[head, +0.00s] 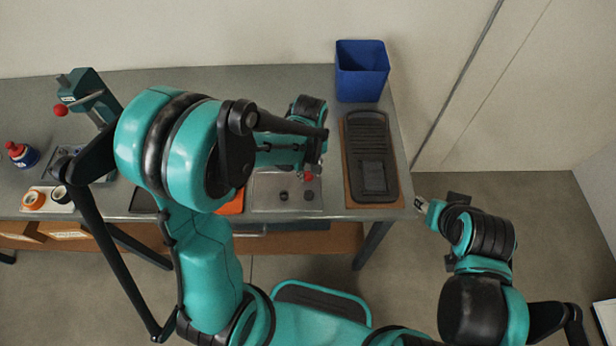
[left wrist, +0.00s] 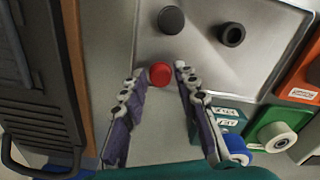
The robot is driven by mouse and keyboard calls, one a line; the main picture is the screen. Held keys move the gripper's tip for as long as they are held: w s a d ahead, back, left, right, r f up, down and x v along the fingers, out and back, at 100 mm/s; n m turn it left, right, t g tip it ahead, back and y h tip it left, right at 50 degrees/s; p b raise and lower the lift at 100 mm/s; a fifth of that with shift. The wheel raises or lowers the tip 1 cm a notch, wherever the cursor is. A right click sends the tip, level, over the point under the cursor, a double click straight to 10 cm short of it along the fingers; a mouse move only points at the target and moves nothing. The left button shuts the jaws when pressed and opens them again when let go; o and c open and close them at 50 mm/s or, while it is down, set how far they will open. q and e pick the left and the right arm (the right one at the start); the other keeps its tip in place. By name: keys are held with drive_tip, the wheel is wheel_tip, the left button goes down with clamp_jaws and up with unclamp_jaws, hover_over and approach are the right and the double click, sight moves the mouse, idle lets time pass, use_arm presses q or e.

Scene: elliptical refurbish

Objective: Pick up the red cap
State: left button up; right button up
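The red cap (left wrist: 160,73) lies on a grey metal tray (left wrist: 205,70) in the left wrist view. It also shows as a small red spot (head: 308,177) in the head view. My left gripper (left wrist: 157,77) is open. Its fingertips are on either side of the cap, with a narrow gap visible on each side; I cannot tell the height above the tray. In the head view my left gripper (head: 310,167) is partly hidden by its own arm. My right gripper (head: 425,206) is empty beyond the table's right edge, and its finger opening is unclear.
A black disc (left wrist: 171,20) and a black ring (left wrist: 231,34) lie on the same tray. An orange bin (head: 232,205) stands to its left, a black ribbed tray (head: 370,140) to its right. A blue bin (head: 362,70) is behind. A red-knobbed press (head: 88,93) stands far left.

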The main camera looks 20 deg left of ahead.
use_arm(q)
drive_tip(key=shift+w+f, duration=0.1)
drive_tip(key=shift+f, duration=0.55)
drive_tip(key=shift+r, duration=0.1)
drive_tip(key=c, duration=0.4)
